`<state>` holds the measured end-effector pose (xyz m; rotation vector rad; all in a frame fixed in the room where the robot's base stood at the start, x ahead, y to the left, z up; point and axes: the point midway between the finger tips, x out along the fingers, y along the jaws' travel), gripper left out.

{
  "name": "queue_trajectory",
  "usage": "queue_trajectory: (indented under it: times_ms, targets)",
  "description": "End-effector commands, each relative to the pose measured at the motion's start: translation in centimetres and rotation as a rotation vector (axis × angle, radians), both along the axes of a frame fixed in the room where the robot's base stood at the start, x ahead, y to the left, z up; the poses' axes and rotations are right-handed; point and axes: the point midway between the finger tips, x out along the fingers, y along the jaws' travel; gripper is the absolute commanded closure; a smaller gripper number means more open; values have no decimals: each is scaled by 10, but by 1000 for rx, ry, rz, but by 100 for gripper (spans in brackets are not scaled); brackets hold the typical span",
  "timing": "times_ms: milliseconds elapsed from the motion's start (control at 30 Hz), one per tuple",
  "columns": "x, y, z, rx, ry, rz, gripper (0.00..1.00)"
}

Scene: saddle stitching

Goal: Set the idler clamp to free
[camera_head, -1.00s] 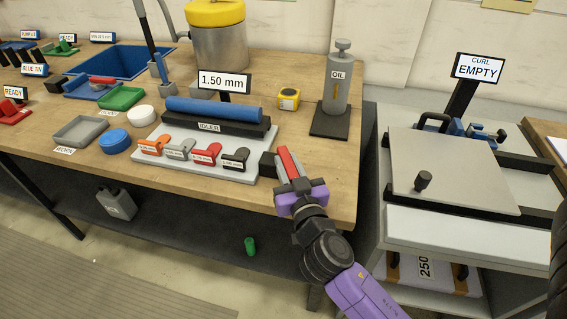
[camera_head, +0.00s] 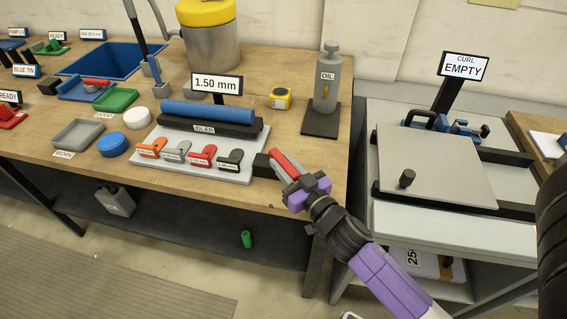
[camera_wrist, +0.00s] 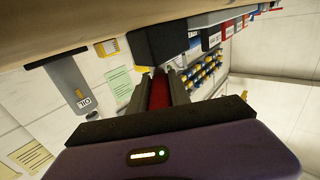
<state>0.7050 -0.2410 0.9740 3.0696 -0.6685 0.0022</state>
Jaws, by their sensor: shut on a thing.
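The idler unit, a blue roller (camera_head: 208,111) on a black bar labelled IDLER (camera_head: 205,128), sits on a light grey base plate (camera_head: 180,167) under a "1.50 mm" sign. A black block (camera_head: 261,165) stands at its right end. The red clamp lever (camera_head: 284,163) lies beside this block, slanting towards me. My gripper (camera_head: 281,166) is shut on the red lever, coming from the front right. In the wrist view the red lever (camera_wrist: 159,92) is between the fingers, near the black block (camera_wrist: 160,44). The fingers partly hide the lever and its pivot.
Orange, grey, red and black labelled tabs (camera_head: 202,155) line the front of the base plate. An oil can (camera_head: 327,85) and yellow tape measure (camera_head: 281,98) stand behind my gripper. The workbench's right edge is close; a separate press stand (camera_head: 435,165) is beyond it.

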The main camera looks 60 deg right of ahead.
Motion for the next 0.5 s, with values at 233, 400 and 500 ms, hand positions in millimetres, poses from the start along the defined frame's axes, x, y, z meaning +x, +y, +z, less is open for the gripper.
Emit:
queue_trajectory:
  times_ms: [233, 400, 500]
  targets:
    - [0, 0, -1, 1, 2, -1, 55]
    - [0, 0, -1, 0, 1, -1, 55]
    - [-1, 0, -1, 0, 1, -1, 55]
